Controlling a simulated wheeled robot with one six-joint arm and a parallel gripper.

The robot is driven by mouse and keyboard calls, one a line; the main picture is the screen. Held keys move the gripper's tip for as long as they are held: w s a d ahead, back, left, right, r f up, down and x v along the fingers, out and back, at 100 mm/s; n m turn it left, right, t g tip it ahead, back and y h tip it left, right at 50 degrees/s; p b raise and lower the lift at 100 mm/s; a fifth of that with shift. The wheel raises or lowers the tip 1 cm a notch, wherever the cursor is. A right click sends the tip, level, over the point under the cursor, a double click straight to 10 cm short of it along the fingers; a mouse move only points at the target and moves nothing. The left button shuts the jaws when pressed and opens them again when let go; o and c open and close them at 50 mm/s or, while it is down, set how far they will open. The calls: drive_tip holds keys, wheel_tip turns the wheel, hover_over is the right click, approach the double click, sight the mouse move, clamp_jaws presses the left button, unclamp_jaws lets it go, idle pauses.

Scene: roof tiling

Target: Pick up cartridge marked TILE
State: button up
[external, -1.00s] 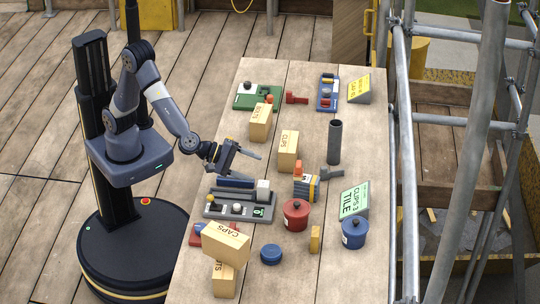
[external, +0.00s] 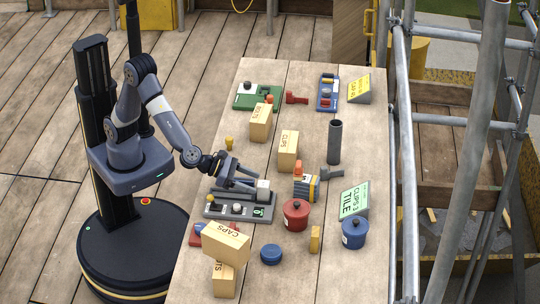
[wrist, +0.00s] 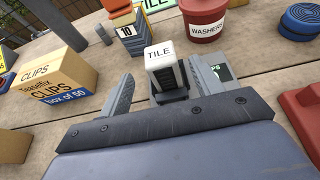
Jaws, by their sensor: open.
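The cartridge marked TILE (wrist: 163,58) has a white end with black letters and a dark body below it. In the external view its white end (external: 264,184) sits at the right of a grey stand (external: 212,212), and my gripper hides part of the body. My gripper (wrist: 160,72) is open, with one finger on each side of the cartridge in the wrist view. I cannot tell whether either finger touches it. In the external view my gripper (external: 246,178) is low over the stand.
A red WASHERS pot (external: 296,214), a yellow-and-dark block (external: 306,187) and a CLIPS box (external: 287,152) stand near the cartridge. A CAPS box (external: 226,243) is in front. A sign reading CLIPS 3 TILE (external: 354,198) stands to the right.

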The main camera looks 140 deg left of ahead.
sight(268, 189)
drive_tip(key=shift+p+x, duration=0.55)
drive_tip(key=shift+x, duration=2.95)
drive_tip(key=shift+w+d, duration=0.1)
drive_tip(key=shift+c, duration=0.4)
drive_tip(key=c, duration=1)
